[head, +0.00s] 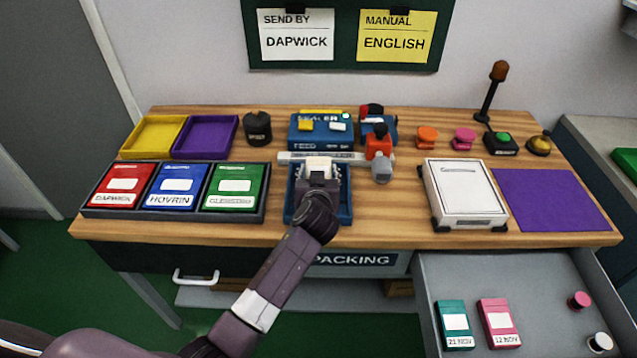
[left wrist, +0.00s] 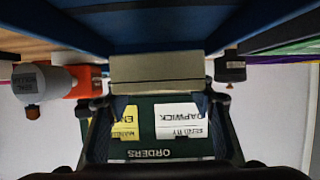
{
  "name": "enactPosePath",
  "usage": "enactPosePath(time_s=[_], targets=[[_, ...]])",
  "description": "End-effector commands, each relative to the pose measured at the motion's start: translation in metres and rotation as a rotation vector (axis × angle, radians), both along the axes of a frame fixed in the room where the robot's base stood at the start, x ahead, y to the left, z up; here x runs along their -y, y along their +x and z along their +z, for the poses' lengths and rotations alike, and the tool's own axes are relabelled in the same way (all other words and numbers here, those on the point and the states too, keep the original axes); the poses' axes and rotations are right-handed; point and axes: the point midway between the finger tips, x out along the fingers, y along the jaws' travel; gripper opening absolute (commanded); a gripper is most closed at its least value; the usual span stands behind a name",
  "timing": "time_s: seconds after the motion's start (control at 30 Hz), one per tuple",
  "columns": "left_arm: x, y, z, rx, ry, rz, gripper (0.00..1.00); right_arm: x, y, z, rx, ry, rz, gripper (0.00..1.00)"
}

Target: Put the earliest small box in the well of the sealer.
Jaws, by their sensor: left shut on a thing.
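The blue sealer (head: 309,142) stands at the middle back of the table, with a blue open-topped tray part (head: 346,207) in front of it. My left gripper (head: 319,173) is over this part, shut on a pale small box (head: 319,161). The held box also shows between the fingers in the left wrist view (left wrist: 156,74); its date cannot be read. The arm hides much of the tray part, so I cannot tell whether the box touches its floor. A teal small box (head: 454,324) marked 21 NOV and a pink one (head: 499,322) marked 12 NOV are in the open drawer.
A grey bar (head: 290,157) crosses before the sealer. A red and grey object (head: 380,160) stands just right. Left are a rack of red, blue and green cards (head: 88,212) and yellow (head: 152,136) and purple trays. Right are a white case (head: 462,190) and a purple mat (head: 552,200).

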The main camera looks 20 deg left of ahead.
Motion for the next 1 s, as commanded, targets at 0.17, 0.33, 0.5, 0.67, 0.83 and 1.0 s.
enactPosePath(time_s=[0.17,0.33,0.5,0.67,0.83,1.0], targets=[[0.000,0.000,-0.027,-0.004,0.003,-0.002,0.19,0.003,0.000,-0.002,0.000,-0.003,0.000,0.17],[0.001,0.000,-0.042,0.000,0.000,-0.002,0.19,0.004,0.000,-0.002,0.000,-0.005,-0.001,0.17],[0.001,0.000,-0.042,-0.001,-0.001,-0.002,0.19,0.004,0.000,-0.002,0.000,-0.005,-0.001,0.17],[0.000,-0.001,-0.043,-0.002,0.000,-0.001,0.64,0.004,0.000,-0.002,0.000,-0.005,-0.001,0.17],[0.000,0.000,-0.042,-0.002,0.000,-0.001,0.68,0.004,0.001,-0.002,0.001,-0.005,-0.001,0.17],[0.001,-0.001,-0.042,-0.001,0.000,-0.001,0.68,0.004,0.001,-0.002,0.001,-0.005,-0.001,0.17]])
